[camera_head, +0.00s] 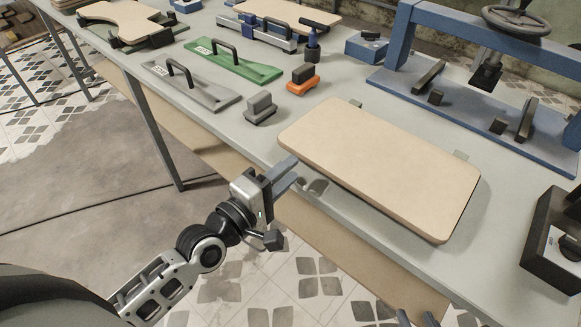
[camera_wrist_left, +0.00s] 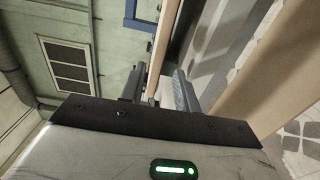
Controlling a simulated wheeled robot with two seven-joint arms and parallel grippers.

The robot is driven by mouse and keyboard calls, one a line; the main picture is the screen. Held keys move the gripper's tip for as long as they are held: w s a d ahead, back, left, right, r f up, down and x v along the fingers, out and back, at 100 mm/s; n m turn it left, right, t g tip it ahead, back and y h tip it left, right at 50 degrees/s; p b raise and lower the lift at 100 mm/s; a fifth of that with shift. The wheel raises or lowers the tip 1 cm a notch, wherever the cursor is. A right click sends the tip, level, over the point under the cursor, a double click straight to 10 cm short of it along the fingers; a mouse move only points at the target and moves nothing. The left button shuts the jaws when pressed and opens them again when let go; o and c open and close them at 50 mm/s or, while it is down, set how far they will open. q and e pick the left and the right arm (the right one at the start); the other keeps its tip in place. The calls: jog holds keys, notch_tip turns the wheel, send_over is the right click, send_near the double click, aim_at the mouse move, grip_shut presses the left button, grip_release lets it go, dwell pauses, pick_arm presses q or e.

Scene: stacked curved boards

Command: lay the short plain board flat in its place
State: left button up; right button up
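The short plain board (camera_head: 385,165) is a light wood panel with rounded corners. It lies about level over the front part of the grey table, with small grey tabs showing at its far edge. My left gripper (camera_head: 289,171) is at the board's near left edge, by the table's front edge. In the left wrist view its two fingers (camera_wrist_left: 158,88) stand apart, with the board's thin edge (camera_wrist_left: 163,45) showing between and beyond them. I see no clear contact. Two dark fingertips of my right gripper (camera_head: 418,318) show apart at the bottom of the head view; the rest is cut off.
A blue press frame (camera_head: 470,90) stands behind the board, and a dark box (camera_head: 555,245) is at the right. A grey block (camera_head: 260,108), an orange-based tool (camera_head: 303,80) and grey and green handled templates (camera_head: 235,62) lie to the left. The floor in front is open.

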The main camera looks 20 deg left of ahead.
pick_arm(q)
jog(key=o, duration=0.6)
jog(key=shift+c, duration=0.2)
pick_arm(e)
jog(key=shift+w+r, duration=0.1)
jog(key=shift+w, duration=0.1)
pick_arm(q)
jog(key=shift+s+f, duration=0.1)
jog(key=shift+f, duration=0.15)
pick_arm(e)
jog(key=shift+d, duration=0.1)
pick_arm(q)
jog(key=b+v, duration=0.2)
jog(key=v, duration=1.3)
jog(key=shift+s+r, duration=0.35)
jog(key=shift+s, duration=0.05)
pick_arm(e)
jog(key=shift+a+f, duration=0.25)
jog(key=shift+f, duration=0.3)
pick_arm(q)
jog(key=shift+a, duration=0.15)
